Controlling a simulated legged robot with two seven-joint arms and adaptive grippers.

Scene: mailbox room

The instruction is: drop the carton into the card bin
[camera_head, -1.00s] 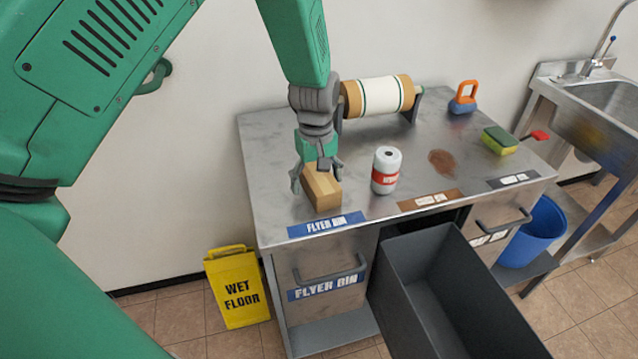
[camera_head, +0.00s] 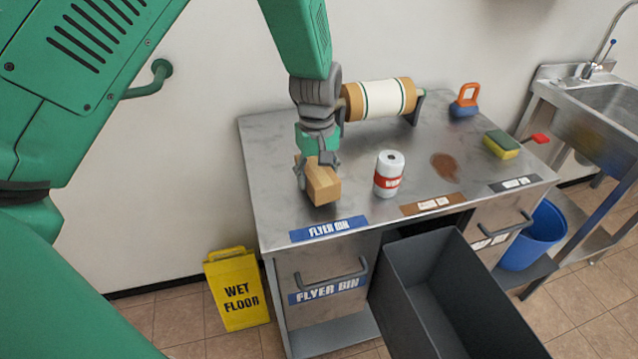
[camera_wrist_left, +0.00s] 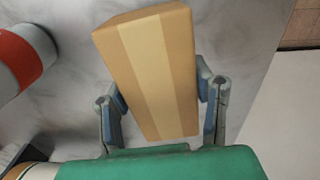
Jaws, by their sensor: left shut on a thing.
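The carton (camera_head: 322,187) is a small brown box with a paler tape strip. My left gripper (camera_head: 317,165) is shut on it, over the worktop's left part behind the blue flyer bin label. In the left wrist view the carton (camera_wrist_left: 148,70) sits between the two fingers of my left gripper (camera_wrist_left: 160,105). The card bin appears to be the dark grey drawer (camera_head: 400,262) pulled out below the brown label (camera_head: 431,203); that label's text is too small to read surely. The drawer's visible inside looks empty. My right gripper is not in view.
A white and red canister (camera_head: 389,174) stands right of the carton. A paper roll (camera_head: 380,98), an orange-handled tool (camera_head: 465,100) and a sponge (camera_head: 502,145) are on the worktop (camera_head: 270,150). The flyer bin (camera_head: 322,275) is shut. A wet floor sign (camera_head: 237,290) stands left.

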